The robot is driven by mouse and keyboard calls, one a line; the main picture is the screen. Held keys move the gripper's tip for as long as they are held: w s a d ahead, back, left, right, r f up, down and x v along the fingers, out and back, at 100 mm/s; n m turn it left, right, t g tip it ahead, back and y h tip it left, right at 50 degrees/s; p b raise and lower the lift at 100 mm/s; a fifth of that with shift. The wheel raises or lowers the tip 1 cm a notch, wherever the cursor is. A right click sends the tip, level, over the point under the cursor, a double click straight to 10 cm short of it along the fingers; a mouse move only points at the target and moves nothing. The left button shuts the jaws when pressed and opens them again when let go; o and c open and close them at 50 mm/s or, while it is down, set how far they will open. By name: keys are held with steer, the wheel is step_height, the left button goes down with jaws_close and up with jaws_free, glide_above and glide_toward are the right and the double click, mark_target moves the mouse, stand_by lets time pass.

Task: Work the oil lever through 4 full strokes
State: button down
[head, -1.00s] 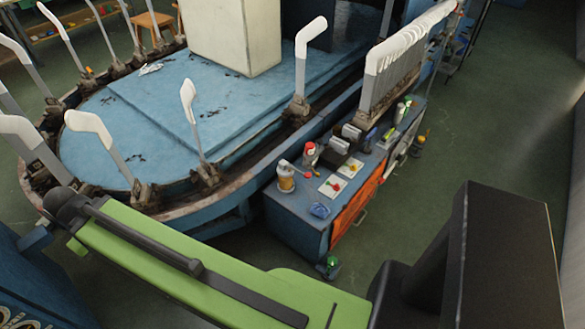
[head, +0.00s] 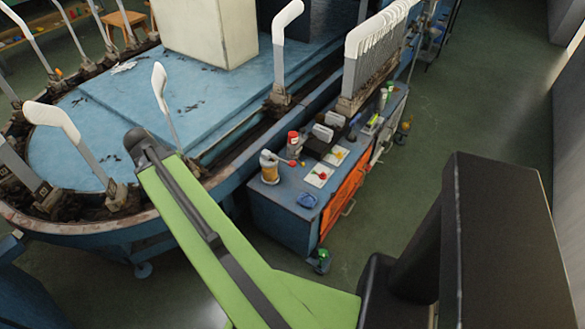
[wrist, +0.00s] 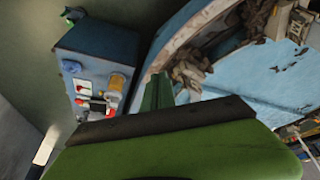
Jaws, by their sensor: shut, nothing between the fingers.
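In the head view an amber can with a pale top (head: 269,168) stands at the near left corner of the blue cart. A thin arm with a red knob (head: 292,163) sits beside it and looks like the oil lever; its exact angle is too small to tell. The can also shows in the wrist view (wrist: 117,82). My gripper (wrist: 158,80) shows as green fingers in the wrist view, shut and empty, apart from the can and to its right in the picture. The fingertips are not visible in the head view.
The blue cart (head: 282,222) also carries a red-capped jar (head: 293,138), cards (head: 318,175) and a blue dish (head: 307,200). The oval machine (head: 100,120) with upright white sock boards (head: 281,50) stands left and behind.

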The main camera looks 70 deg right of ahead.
steer(key=s+d+f+m+g+h+b, duration=0.1)
steer(key=s+d+m+b, duration=0.15)
steer(key=s+d, duration=0.4)
steer(key=s+d+f+m+h+b, duration=0.1)
steer(key=s+d+m, duration=0.3)
steer(key=d, duration=0.6)
steer(key=m+g+h+b, duration=0.2)
steer(key=m+g+b, duration=0.1)
steer(key=m, duration=0.5)
glide_above(290, 164)
steer(key=shift+w+d+f, duration=0.2)
steer(key=shift+w+d, duration=0.05)
steer(key=shift+w, duration=0.25)
steer(key=shift+f, duration=0.15)
steer(key=f+b, duration=0.5)
steer(key=b, duration=0.1)
steer(key=s+f+b, duration=0.1)
steer(key=f+b, duration=0.2)
steer(key=shift+a+f, duration=0.15)
steer(key=shift+f, duration=0.15)
steer(key=shift+f+b, duration=0.4)
steer(key=shift+b, duration=0.05)
